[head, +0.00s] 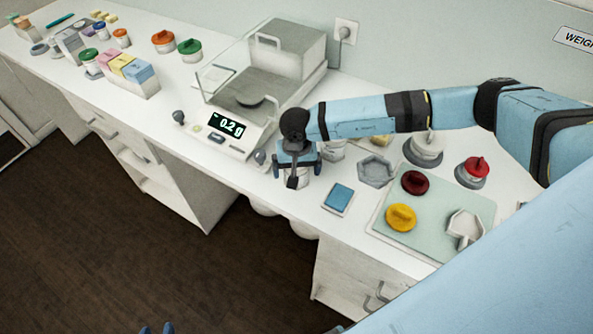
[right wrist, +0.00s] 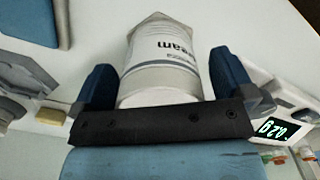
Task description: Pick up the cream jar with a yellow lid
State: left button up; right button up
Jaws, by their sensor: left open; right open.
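A white jar with "cream" lettering (right wrist: 165,50) stands between the two fingers of my right gripper (right wrist: 162,85) in the right wrist view. Gaps show beside the jar, and the fingers are open around it. In the head view my right gripper (head: 297,166) is over the counter's front edge, right of the scale, and hides most of this jar. I see no yellow lid on it. A yellow lid (head: 401,217) lies on the pale green mat (head: 437,203). My left gripper (head: 157,328) shows only its blue tips at the bottom edge, away from the counter.
The scale (head: 228,124) reads 0.2 g, left of my right gripper. A blue-topped pad (head: 339,197), a grey hexagonal dish (head: 375,170), a dark red lid (head: 415,183) and a red-topped jar (head: 474,170) stand to the right. Several jars and boxes fill the far left.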

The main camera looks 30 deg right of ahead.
jog(key=c, duration=1)
